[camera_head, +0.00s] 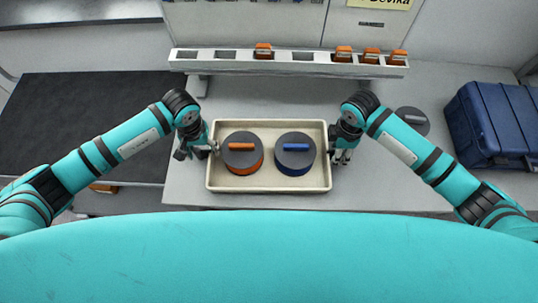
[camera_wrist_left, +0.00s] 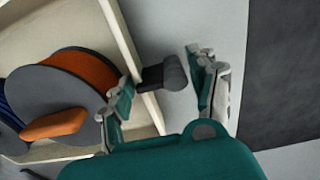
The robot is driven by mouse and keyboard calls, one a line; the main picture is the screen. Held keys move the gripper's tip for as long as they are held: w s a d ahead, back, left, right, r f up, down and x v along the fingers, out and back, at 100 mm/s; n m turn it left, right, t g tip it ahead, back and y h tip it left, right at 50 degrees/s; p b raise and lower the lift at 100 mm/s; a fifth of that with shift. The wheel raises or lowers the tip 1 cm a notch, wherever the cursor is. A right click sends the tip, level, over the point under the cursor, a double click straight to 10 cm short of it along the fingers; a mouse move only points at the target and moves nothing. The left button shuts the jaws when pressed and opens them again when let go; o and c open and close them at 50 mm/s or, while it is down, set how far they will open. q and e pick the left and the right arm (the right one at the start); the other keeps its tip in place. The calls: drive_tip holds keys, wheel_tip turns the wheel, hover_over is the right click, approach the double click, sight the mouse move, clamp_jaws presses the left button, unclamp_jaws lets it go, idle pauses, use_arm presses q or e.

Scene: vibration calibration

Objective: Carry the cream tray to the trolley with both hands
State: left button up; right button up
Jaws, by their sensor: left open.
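The cream tray (camera_head: 268,190) lies level on the grey table in the head view. It holds a dark grey round piece with an orange band and orange handle (camera_head: 242,154) and one with a blue band and blue handle (camera_head: 295,154). My left gripper (camera_head: 205,150) is at the tray's left side. In the left wrist view its open fingers (camera_wrist_left: 165,90) stand on either side of a dark grey handle (camera_wrist_left: 168,73) on the tray's wall (camera_wrist_left: 122,35). My right gripper (camera_head: 344,156) is at the tray's right side; its jaws are too small to judge. The right handle is hidden.
A white slotted rack (camera_head: 222,66) with several orange pieces stands behind the tray. A blue case (camera_head: 498,125) is at the right, beside a grey disc (camera_head: 412,121). A black-topped surface (camera_head: 75,115) lies left of the table.

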use_arm(q)
drive_tip(key=shift+c, duration=0.2)
use_arm(e)
drive_tip(key=shift+c, duration=0.2)
use_arm(q)
drive_tip(key=c, duration=0.9)
use_arm(e)
clamp_jaws()
use_arm(q)
clamp_jaws()
drive_tip(key=shift+r, duration=0.1)
use_arm(e)
drive_tip(key=shift+r, duration=0.1)
